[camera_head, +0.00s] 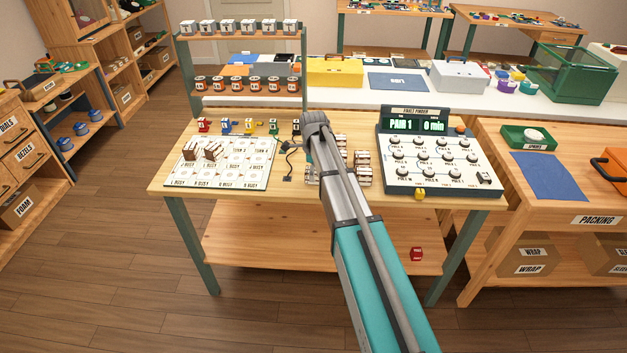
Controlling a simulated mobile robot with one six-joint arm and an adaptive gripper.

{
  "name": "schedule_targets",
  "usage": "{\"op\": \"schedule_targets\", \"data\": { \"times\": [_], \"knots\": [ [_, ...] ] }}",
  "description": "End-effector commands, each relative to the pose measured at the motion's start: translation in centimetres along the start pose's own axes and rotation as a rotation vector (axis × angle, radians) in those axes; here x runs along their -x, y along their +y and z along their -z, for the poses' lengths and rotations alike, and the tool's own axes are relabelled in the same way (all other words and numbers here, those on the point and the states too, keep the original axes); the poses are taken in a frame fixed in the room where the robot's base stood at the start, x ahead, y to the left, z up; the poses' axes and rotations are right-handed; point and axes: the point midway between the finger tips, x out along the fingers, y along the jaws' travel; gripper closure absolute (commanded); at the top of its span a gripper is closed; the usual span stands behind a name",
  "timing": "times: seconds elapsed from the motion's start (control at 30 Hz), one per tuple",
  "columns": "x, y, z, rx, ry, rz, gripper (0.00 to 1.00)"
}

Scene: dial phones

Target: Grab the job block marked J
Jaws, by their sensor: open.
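I cannot read a J on any block, so I cannot tell which is the job block. Small coloured blocks with pale marked faces stand along the table's back: red (203,125), blue (225,126), yellow (249,127), green (273,126) and black (296,127). Brown-and-white blocks stand on the white grid board (235,176), and more such blocks (364,174) stand just right of my arm. A yellow block (419,194) sits at the fault finder's front edge. My arm crosses the table's middle; its grey end hides part of the tabletop, and I cannot make out my gripper's fingers.
The fault finder console (440,155) fills the table's right side and reads "PAIR 1" and "0 min". A rack (243,82) of marked pots stands behind. A red block (416,254) lies on the lower shelf (290,250). A dark cable (288,160) lies left of my arm.

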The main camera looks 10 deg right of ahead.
Motion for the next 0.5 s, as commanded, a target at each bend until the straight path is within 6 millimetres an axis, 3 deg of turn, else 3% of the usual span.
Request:
{"op": "schedule_targets", "data": {
  "times": [0.2,0.5],
  "knots": [
    [-1.54,0.00,0.01,0.000,0.001,0.000,0.00],
    [-1.64,0.00,0.02,0.000,0.001,0.000,0.00]
  ]
}}
